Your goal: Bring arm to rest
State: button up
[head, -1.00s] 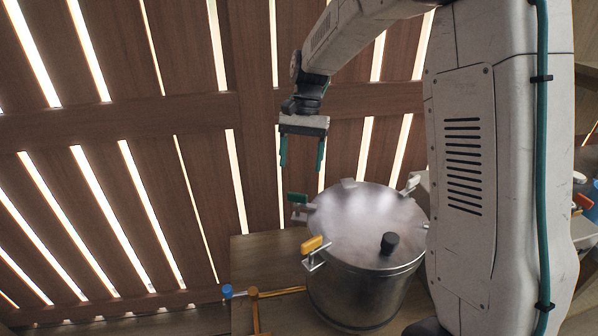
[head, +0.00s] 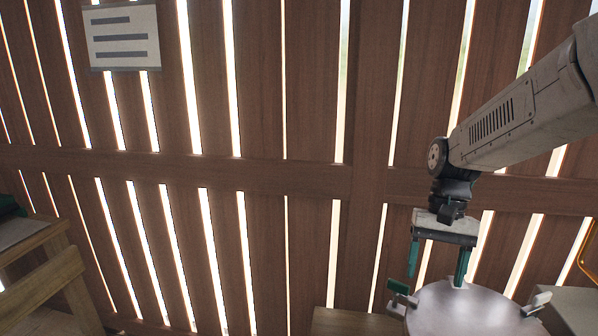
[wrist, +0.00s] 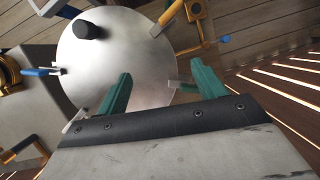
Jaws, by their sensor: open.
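My gripper (head: 437,262) is open and empty, with its two green fingers pointing down. The bin's round silver lid (head: 468,312) is cut off by the bottom edge there. In the wrist view my gripper (wrist: 160,86) shows the two fingers apart, with the lid (wrist: 120,55) below and a black knob (wrist: 88,30) on it. The lid looks closed on the bin. My arm reaches in from the right.
A slatted wooden wall (head: 270,175) stands behind, with a paper sign (head: 122,38). Wooden furniture (head: 45,290) is at the lower left. Space left of my gripper looks free.

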jog(key=s+r+n+t, duration=0.1)
jog(key=s+r+t, duration=0.1)
jog(key=s, duration=0.8)
jog(key=s+r+n+t+h, duration=0.1)
jog(key=s+r+n+t, duration=0.1)
jog(key=s, duration=0.8)
jog(key=shift+r+n+t, duration=0.3)
jog(key=shift+r, duration=0.5)
jog(key=shift+s+d, duration=0.1)
